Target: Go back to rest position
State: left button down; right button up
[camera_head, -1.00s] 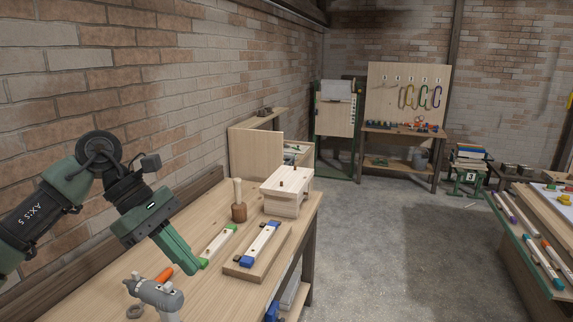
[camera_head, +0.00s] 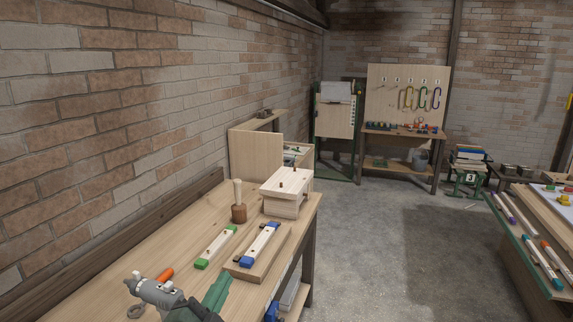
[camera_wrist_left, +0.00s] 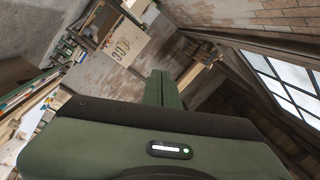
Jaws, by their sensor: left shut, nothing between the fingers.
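My left gripper (camera_head: 216,292) shows at the bottom of the head view as green fingers pointing up, next to a grey tool (camera_head: 158,294) on the workbench (camera_head: 110,270). In the left wrist view its green fingers (camera_wrist_left: 163,88) are shut together with nothing between them. That view is tilted and faces the brick walls, roof beams and a window. The rest of the left arm is mostly below the picture. My right gripper is in neither view.
The bench also holds an orange-handled item (camera_head: 165,275), a green-ended wooden piece (camera_head: 216,246), a blue-ended piece (camera_head: 260,245) on a board, a mallet (camera_head: 238,204) and a wooden box (camera_head: 286,192). Concrete floor (camera_head: 385,240) lies clear to the right, before another bench (camera_head: 530,265).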

pick_arm(q)
jog(key=s+a+f+n+g+y, duration=0.25)
jog(key=s+f+n+g, duration=0.2)
jog(key=f, duration=0.35)
jog(key=s+a+f+n+g+y, duration=0.2)
jog(key=s+a+f+n+g, duration=0.15)
jog(key=s+f, duration=0.35)
jog(key=s+a+f+n+g, duration=0.15)
jog(key=s+f+g, duration=0.3)
jog(key=s, duration=0.55)
jog(key=s+f+n+g, duration=0.3)
jog(key=s+f, duration=0.3)
jog(key=s, duration=0.3)
notch_tip(320, 180, down, 34)
jog(key=s+r+b, duration=0.1)
jog(key=s+b, duration=0.1)
jog(key=b, duration=0.4)
jog(key=s+a+f+g+b, duration=0.2)
jog(key=s+a+f+b, duration=0.1)
jog(key=s+f, duration=1.3)
notch_tip(320, 180, down, 4)
jog(key=shift+r+m+b, duration=0.1)
jog(key=shift+m+b, duration=0.25)
jog(key=shift+b, duration=0.3)
